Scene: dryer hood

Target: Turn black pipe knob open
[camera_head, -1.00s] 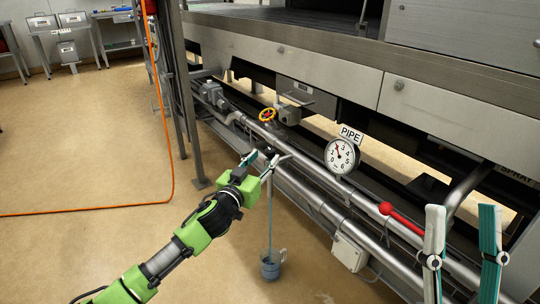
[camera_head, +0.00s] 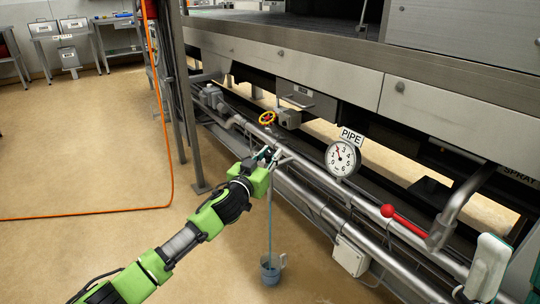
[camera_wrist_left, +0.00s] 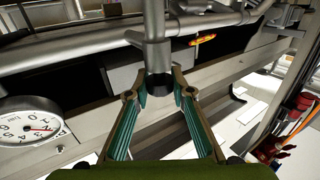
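The black pipe knob (camera_wrist_left: 160,88) shows in the left wrist view as a dark collar at the lower end of a grey vertical pipe piece, between my finger ends. In the head view it is mostly hidden at the hand. My left gripper (camera_head: 269,155) is at the pipes, left of the gauge; the left wrist view shows its two teal-padded fingers (camera_wrist_left: 160,98) at both sides of the collar, seeming to touch it. My right gripper (camera_head: 508,268) is at the lower right edge of the head view, partly cut off, its fingers apart and nothing seen between them.
A round gauge (camera_head: 341,158) marked PIPE stands right of the left hand. A grey cup (camera_head: 270,268) is below the hand. An orange hose (camera_head: 110,212) crosses the open floor at left.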

